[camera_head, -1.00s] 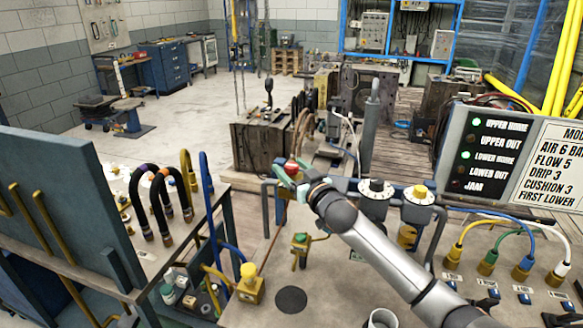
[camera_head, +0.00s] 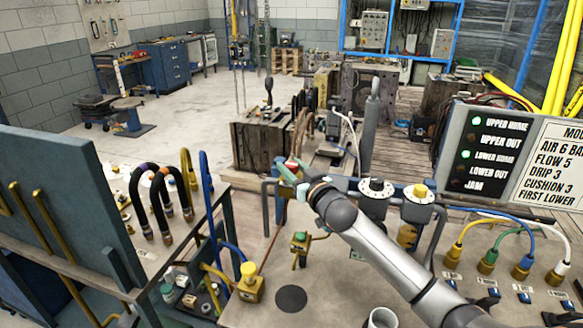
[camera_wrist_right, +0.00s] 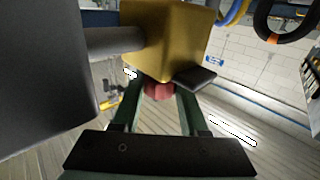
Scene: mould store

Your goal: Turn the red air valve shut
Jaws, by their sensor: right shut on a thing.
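The red air valve (camera_head: 291,165) shows at the middle of the head view, at the left end of a row of fittings, partly hidden by my right gripper (camera_head: 290,177). In the right wrist view its red handle (camera_wrist_right: 158,91) sits between the green fingers of my right gripper (camera_wrist_right: 156,97), directly below a brass-coloured block (camera_wrist_right: 163,40). The fingers are shut on the red handle. The far side of the handle is hidden. My left gripper is not in view.
A status panel (camera_head: 490,150) rises at right. Hoses and a blue board (camera_head: 60,200) fill the left.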

